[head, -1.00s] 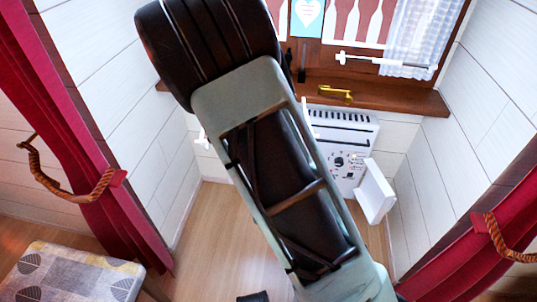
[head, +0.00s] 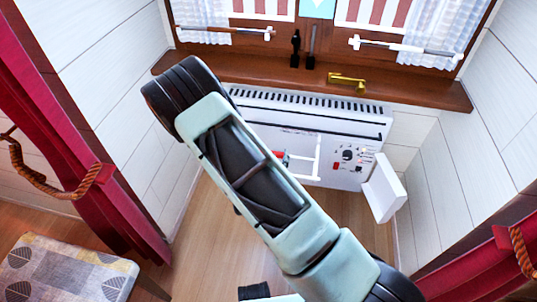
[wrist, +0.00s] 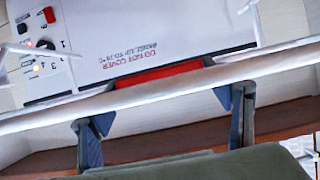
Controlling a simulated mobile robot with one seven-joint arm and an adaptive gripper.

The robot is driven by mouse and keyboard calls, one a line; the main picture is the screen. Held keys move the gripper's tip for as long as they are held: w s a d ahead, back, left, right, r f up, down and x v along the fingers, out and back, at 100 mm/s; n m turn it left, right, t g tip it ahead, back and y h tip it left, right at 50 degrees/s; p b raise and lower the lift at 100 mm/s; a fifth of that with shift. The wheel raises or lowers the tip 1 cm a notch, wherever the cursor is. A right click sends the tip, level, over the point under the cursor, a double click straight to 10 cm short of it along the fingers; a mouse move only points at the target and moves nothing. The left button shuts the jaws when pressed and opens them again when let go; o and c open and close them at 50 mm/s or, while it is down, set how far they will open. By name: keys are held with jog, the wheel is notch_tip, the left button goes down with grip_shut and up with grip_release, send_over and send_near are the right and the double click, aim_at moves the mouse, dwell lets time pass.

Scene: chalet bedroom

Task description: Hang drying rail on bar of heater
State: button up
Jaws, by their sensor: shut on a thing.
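The white heater (head: 370,121) is fixed under the window sill, its vents and dials in clear sight; it also shows upside down in the wrist view (wrist: 180,30). The drying rail (head: 318,150) is a white frame with a red part, close in front of the heater's face in the head view. In the wrist view its long white tube (wrist: 285,66) crosses the picture at a slant. My gripper (wrist: 155,107) is shut on the rail, with its fingers wide apart near the red part. In the head view my arm hides the gripper. I cannot tell whether rail and heater touch.
A white flap (head: 385,188) stands out at the heater's right. Red curtains (head: 95,190) flank the alcove. A patterned stool (head: 65,270) is at lower left. Floor before the heater is clear.

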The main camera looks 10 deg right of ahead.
jog(key=b+x, duration=0.2)
jog(key=x, duration=0.6)
jog(key=shift+w+r, duration=0.2)
jog(key=shift+r, duration=0.2)
dwell(0.3)
jog(key=o, duration=1.5)
jog(key=shift+o, duration=0.2)
jog(key=shift+s+f, duration=0.1)
jog(key=shift+s, duration=0.1)
